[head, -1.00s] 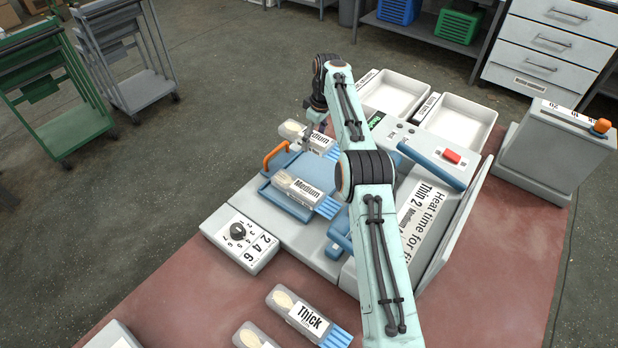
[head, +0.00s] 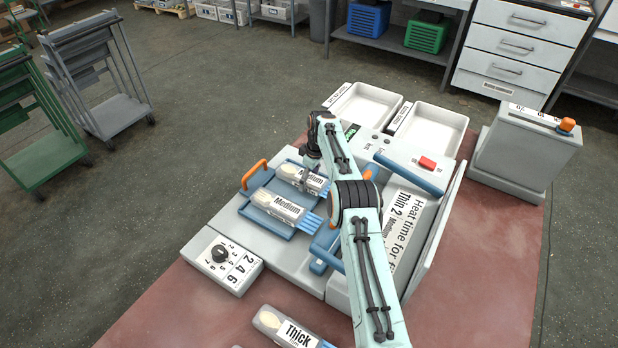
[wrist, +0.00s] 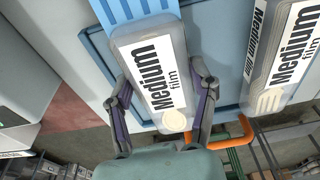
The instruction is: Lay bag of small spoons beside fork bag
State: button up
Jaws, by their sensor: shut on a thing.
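My gripper (head: 311,170) is shut on a clear bag labelled Medium film (head: 297,176), with a pale spoon head at one end and blue stripes at the other. In the wrist view the fingers (wrist: 161,84) sit on both sides of this spoon bag (wrist: 150,62). The fork bag (head: 277,207), also labelled Medium, lies on the blue plate (head: 243,209). It shows to the right in the wrist view (wrist: 291,63), fork tines visible. The two bags are nearly parallel with a gap between them. I cannot tell whether the held bag touches the plate.
An orange handle (head: 254,174) stands at the plate's left edge. The press body with a blue bar (head: 410,174) is to the right. A dial box (head: 222,262) and a Thick bag (head: 287,328) are nearer. Two white bins (head: 428,130) stand behind.

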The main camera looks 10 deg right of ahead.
aim_at(315, 180)
jog(key=o, duration=1.1)
jog(key=shift+c, duration=0.2)
notch_tip(315, 180, up, 12)
jog(key=s+d, duration=0.1)
jog(key=s+a+r+m, duration=0.2)
jog(key=s+a+r, duration=0.1)
jog(key=s+r, duration=0.6)
jog(key=s+a+r+m+g, duration=0.1)
jog(key=s+a+r+m, duration=0.1)
jog(key=s, duration=0.9)
jog(key=s+a+r+m, duration=0.1)
jog(key=s+m, duration=0.1)
jog(key=s, duration=0.9)
jog(key=s+f+m, duration=0.1)
jog(key=s+f, duration=0.4)
jog(key=s, duration=0.7)
jog(key=shift+s+a+m, duration=0.3)
jog(key=shift+a+m, duration=0.1)
jog(key=shift+a, duration=0.05)
